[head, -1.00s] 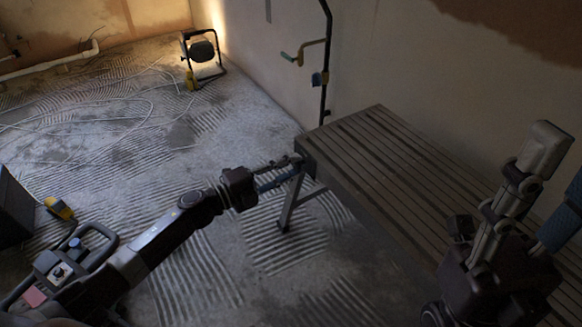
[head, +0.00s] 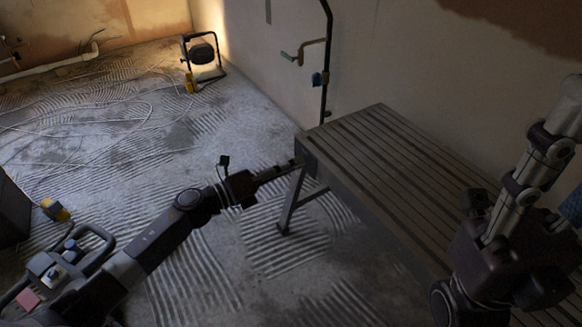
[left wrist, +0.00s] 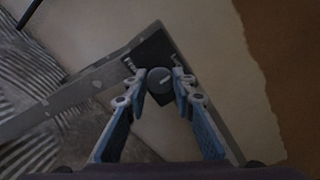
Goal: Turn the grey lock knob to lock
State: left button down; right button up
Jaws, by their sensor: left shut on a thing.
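The grey lock knob (left wrist: 158,80) is a small round dial with a pale mark on its face. It sits on a dark plate (left wrist: 150,49) at the corner of the slatted bench, seen in the left wrist view. My left gripper (left wrist: 158,79) is shut on the knob, with one blue-backed finger on each side. In the head view my left gripper (head: 297,163) reaches the bench's near left corner, and its fingers hide the knob there.
The slatted bench (head: 385,150) stands along the wall, its top bare where it shows. A work lamp (head: 203,52) stands on the floor at the back. Pale cables (head: 110,135) lie on the ridged floor. A black pole (head: 327,60) with brackets stands behind the bench.

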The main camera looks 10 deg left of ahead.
pick_arm(q)
jog(key=shift+s+f+m, duration=0.1)
jog(key=shift+m, duration=0.2)
jog(key=c, duration=1.6)
grip_release()
jog(key=shift+a, duration=0.1)
jog(key=v, duration=1.2)
